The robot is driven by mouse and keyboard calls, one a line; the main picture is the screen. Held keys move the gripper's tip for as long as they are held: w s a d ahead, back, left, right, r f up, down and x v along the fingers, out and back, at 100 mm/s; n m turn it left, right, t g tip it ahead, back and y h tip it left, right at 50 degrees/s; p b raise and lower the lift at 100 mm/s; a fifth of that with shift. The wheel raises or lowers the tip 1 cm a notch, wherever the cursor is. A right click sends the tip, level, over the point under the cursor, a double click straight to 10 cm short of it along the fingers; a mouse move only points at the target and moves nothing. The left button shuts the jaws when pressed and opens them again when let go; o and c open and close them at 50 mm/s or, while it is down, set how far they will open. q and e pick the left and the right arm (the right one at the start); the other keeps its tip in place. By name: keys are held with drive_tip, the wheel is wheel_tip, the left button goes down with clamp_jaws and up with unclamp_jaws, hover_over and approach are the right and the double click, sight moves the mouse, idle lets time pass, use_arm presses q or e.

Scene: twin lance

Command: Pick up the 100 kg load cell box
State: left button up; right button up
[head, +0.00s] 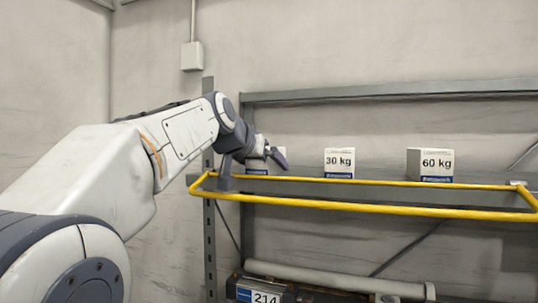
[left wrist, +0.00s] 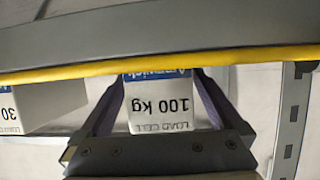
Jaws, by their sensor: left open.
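The 100 kg load cell box (left wrist: 158,108) is white with a blue band and shows upside down in the left wrist view, between the two fingers of my left gripper (left wrist: 160,80). In the head view this box (head: 257,168) stands at the left end of the shelf, partly hidden by my left gripper (head: 252,165). The gripper is open, one finger on each side of the box; I cannot tell whether either touches it. My right gripper is in neither view.
A 30 kg box (head: 339,162) and a 60 kg box (head: 431,164) stand further right on the shelf. A yellow rail (head: 370,207) runs along the shelf's front. A grey post (head: 209,240) stands at left. A pale tube (head: 335,277) lies on the level below.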

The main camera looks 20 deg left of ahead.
use_arm(q)
clamp_jaws()
drive_tip(key=shift+r, duration=0.2)
idle(0.3)
